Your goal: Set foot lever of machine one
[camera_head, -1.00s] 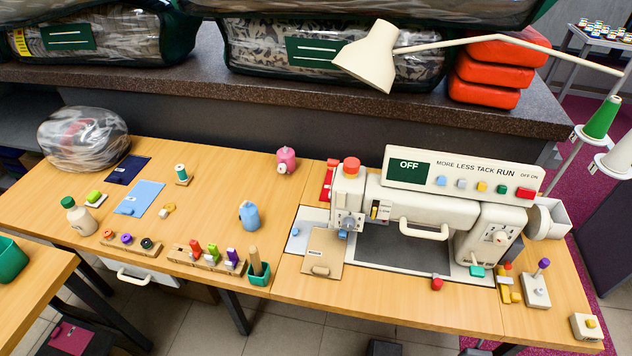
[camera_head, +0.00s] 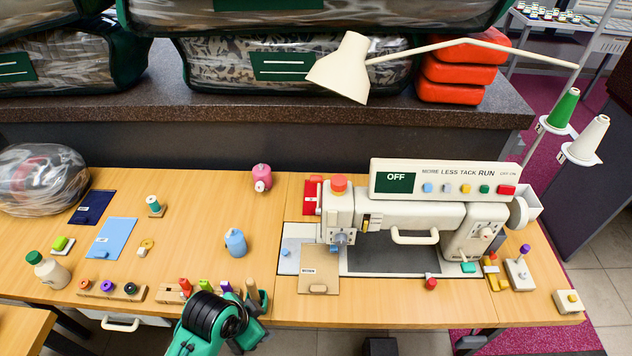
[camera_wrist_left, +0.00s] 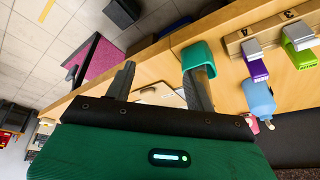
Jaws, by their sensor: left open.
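The cream sewing machine (camera_head: 418,220) stands on the right of the wooden table, and its green display (camera_head: 396,182) reads OFF. A small teal piece (camera_head: 468,268) sits at its lower right front, and a blue knob (camera_head: 340,239) is on its left head. I cannot tell which part is the foot lever. In the left wrist view my left gripper (camera_wrist_left: 160,72) is open with nothing between its fingers. One finger overlaps a teal cup (camera_wrist_left: 199,55) in that view; contact is unclear. In the head view my left arm is at the bottom, left of the machine. My right gripper is not in view.
A rack of coloured tools (camera_head: 172,293) is partly hidden behind my left arm. A blue bottle (camera_head: 235,243) stands behind it. A brown card (camera_head: 318,283) lies before the machine's left end. A cream lamp (camera_head: 342,70) arches above, and thread cones (camera_head: 585,138) stand at right.

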